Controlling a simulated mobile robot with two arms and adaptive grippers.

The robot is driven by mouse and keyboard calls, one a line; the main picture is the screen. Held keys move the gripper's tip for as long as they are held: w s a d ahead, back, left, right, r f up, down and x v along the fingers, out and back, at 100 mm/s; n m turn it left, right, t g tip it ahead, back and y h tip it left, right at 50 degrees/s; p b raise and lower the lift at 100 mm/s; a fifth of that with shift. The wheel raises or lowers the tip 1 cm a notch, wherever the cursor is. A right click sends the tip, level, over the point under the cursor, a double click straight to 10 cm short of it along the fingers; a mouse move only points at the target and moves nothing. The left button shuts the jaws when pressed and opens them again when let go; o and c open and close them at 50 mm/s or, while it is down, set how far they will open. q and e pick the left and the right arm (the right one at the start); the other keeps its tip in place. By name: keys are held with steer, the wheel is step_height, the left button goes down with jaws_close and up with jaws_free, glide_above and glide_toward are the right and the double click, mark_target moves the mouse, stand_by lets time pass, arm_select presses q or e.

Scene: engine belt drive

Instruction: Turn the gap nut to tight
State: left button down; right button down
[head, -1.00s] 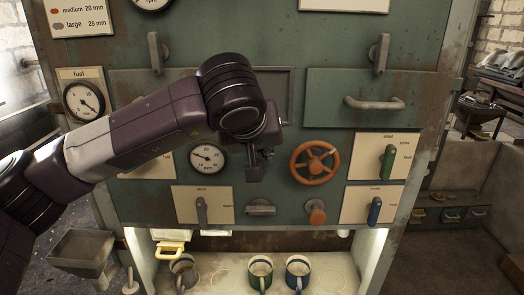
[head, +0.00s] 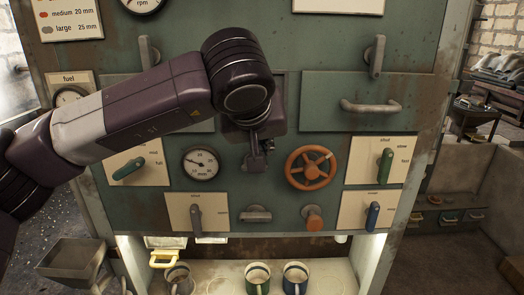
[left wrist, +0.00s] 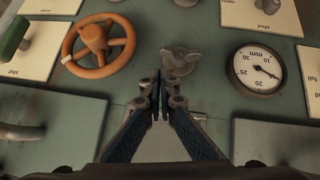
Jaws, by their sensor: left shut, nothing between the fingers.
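The gap nut appears to be the grey metal wing nut (left wrist: 181,60) on the green panel, between the orange wheel and the round mm gauge. It shows in the left wrist view just beyond my fingertips, with its wings spread sideways. My left gripper (left wrist: 159,82) is shut and empty, pointing at the panel close to the nut; whether it touches cannot be told. In the head view my left gripper (head: 257,165) hangs in front of the nut and largely hides it. The mm gauge (head: 201,163) is left of the gripper there. My right gripper is not in view.
The orange handwheel (head: 312,168) stands out right of the gripper. Below are a grey handle (head: 256,214) and an orange knob (head: 312,217). Levers on cream plates flank them. A drawer handle (head: 371,106) projects at upper right. Mugs stand on the shelf below.

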arm_select(q)
steer(key=d+r+b+v, duration=0.1)
steer(key=b+v, duration=0.1)
steer(key=v, duration=0.8)
steer(key=shift+r+b, duration=0.2)
steer(key=shift+b, duration=0.1)
steer(key=shift+a, duration=0.1)
